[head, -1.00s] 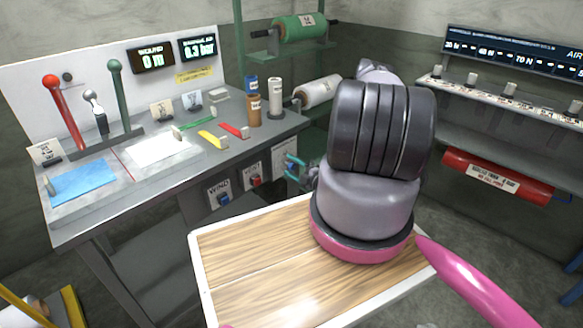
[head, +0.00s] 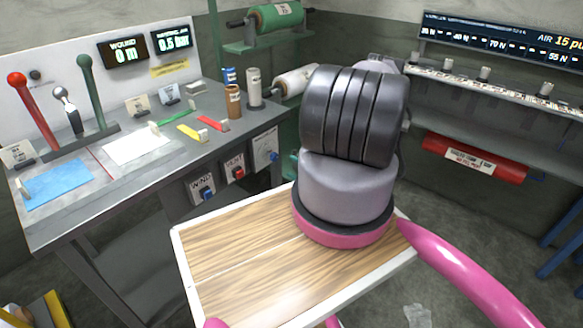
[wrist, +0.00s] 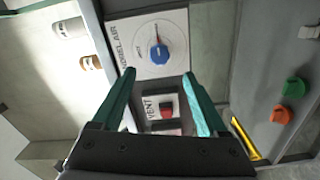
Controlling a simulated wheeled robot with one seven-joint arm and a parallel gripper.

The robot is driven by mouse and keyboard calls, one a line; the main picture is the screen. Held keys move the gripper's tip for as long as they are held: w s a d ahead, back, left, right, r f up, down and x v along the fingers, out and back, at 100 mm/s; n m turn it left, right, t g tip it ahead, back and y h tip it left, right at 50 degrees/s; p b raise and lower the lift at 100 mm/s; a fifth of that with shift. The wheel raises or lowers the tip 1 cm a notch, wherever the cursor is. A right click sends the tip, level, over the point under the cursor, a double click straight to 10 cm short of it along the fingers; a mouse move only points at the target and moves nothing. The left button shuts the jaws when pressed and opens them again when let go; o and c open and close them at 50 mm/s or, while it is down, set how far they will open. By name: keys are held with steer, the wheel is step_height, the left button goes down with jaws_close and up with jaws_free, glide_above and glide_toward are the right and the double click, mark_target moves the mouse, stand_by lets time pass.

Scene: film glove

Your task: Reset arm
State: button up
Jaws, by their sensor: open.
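My gripper (wrist: 159,76) has two teal fingers and is open and empty in the wrist view. Its fingertips point at a white panel with a blue round knob (wrist: 159,52) labelled "...DREL AIR". A red VENT switch (wrist: 166,109) shows between the fingers. I cannot tell whether a finger touches the panel. The knob's panel (head: 265,147) is on the bench front, left of the arm.
The control bench (head: 85,205) at left carries levers, a blue sheet (head: 58,184) and small coloured tools. Its display (head: 172,40) reads 0.5 bar. A wood-topped tray (head: 235,265) lies in front. A shelf with a red roll (head: 475,158) stands at right.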

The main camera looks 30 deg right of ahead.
stand_by(0.3)
steer(key=w+a+r+n+g+y, duration=0.15)
steer(key=a+r+n+g, duration=0.3)
steer(key=r+n, duration=0.55)
steer(key=w+a+r+n+g+y, duration=0.1)
steer(key=a+r+n+g+y, duration=0.3)
steer(key=r+n, duration=0.55)
steer(key=w+a+r+n+g+y, duration=0.15)
steer(key=a+r+n+g, duration=0.45)
steer(key=r, duration=0.8)
steer(key=s+a+r+n+t+h, duration=0.2)
steer(key=s+r+n+h, duration=0.3)
steer(key=s+r+n, duration=0.5)
steer(key=s+a+r+n+t+h, duration=0.2)
steer(key=s+r+n+h, duration=0.4)
steer(key=s+r+n, duration=0.5)
step_height(320, 180, up, 4)
steer(key=shift+a+r+n+t, duration=0.1)
steer(key=shift+a+n+t, duration=0.2)
steer(key=shift+n, duration=0.85)
stand_by(0.9)
